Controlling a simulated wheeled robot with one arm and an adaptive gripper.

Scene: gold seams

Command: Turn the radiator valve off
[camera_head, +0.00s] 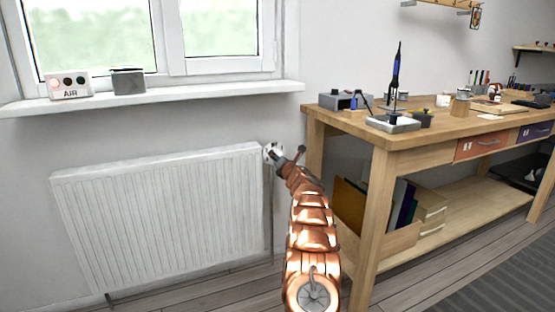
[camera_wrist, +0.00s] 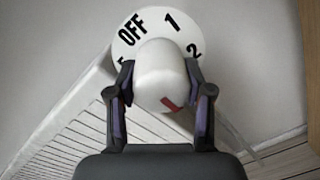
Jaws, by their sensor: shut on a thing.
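The radiator (camera_head: 165,215) is a white ribbed panel below the window. Its valve (camera_head: 270,151) is at the upper right corner, partly covered by my gripper (camera_head: 284,160). In the wrist view the white valve knob (camera_wrist: 161,62) stands in front of a round dial plate (camera_wrist: 128,48). The plate shows OFF at upper left, 1 at upper right and 2 at right; the lower part is hidden. A red mark (camera_wrist: 171,103) on the knob is at its lower right, away from OFF. My gripper (camera_wrist: 161,92) is shut on the knob, one finger on each side.
A wooden workbench (camera_head: 400,136) stands close to the right of my arm, with tools on top and boards and boxes below. The window sill (camera_head: 200,94) above the radiator holds an AIR box (camera_head: 69,86) and a grey box (camera_head: 128,82). The floor at lower right is clear.

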